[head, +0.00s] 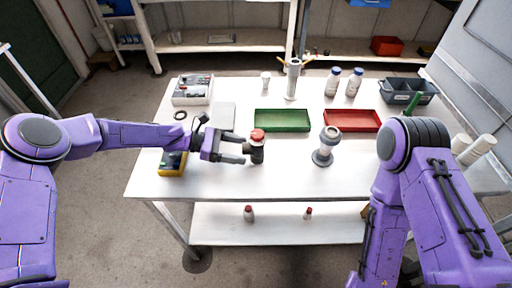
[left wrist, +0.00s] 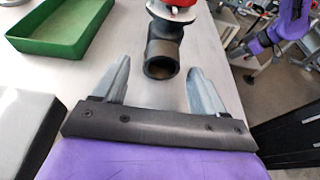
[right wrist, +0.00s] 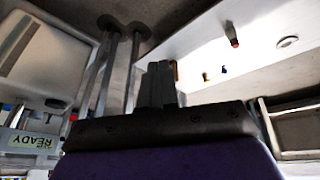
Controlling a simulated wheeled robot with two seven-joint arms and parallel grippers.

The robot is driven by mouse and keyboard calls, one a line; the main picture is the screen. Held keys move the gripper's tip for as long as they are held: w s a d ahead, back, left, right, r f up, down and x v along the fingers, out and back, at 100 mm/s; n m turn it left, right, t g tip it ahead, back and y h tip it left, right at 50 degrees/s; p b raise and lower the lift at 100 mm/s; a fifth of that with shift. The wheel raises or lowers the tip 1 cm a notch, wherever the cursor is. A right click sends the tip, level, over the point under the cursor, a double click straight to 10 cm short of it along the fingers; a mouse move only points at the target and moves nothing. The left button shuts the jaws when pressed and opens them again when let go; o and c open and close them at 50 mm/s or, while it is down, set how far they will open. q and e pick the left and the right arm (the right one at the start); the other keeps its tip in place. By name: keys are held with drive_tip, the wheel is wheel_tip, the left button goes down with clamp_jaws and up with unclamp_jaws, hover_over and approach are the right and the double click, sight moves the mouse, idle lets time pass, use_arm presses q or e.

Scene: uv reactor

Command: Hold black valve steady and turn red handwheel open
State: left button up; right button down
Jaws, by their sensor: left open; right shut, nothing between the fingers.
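The black valve (head: 257,154) stands on the white table, left of its middle, with the red handwheel (head: 258,136) on its top. In the left wrist view the black valve (left wrist: 163,58) shows its open round port facing me, and part of the red handwheel (left wrist: 178,3) shows at the top edge. My left gripper (head: 245,153) is open, its fingers pointing at the valve from the left. In the left wrist view the fingertips (left wrist: 158,72) lie on either side of the port's near end; contact cannot be told. My right gripper (right wrist: 158,68) is shut and empty, away from the valve.
Behind the valve are a green tray (head: 282,127) and a red tray (head: 351,127). A grey flanged fitting (head: 324,147) stands to the right. A yellow-edged meter (head: 172,164) lies left, under my left arm. The table front is clear.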

sight(250, 152)
use_arm(q)
drive_tip(key=b+x, duration=0.1)
drive_tip(key=x, duration=0.2)
drive_tip(key=shift+a+f, duration=0.1)
drive_tip(key=shift+d+f+b, duration=0.1)
drive_tip(key=shift+d+b, duration=0.35)
drive_tip(key=shift+d, duration=0.25)
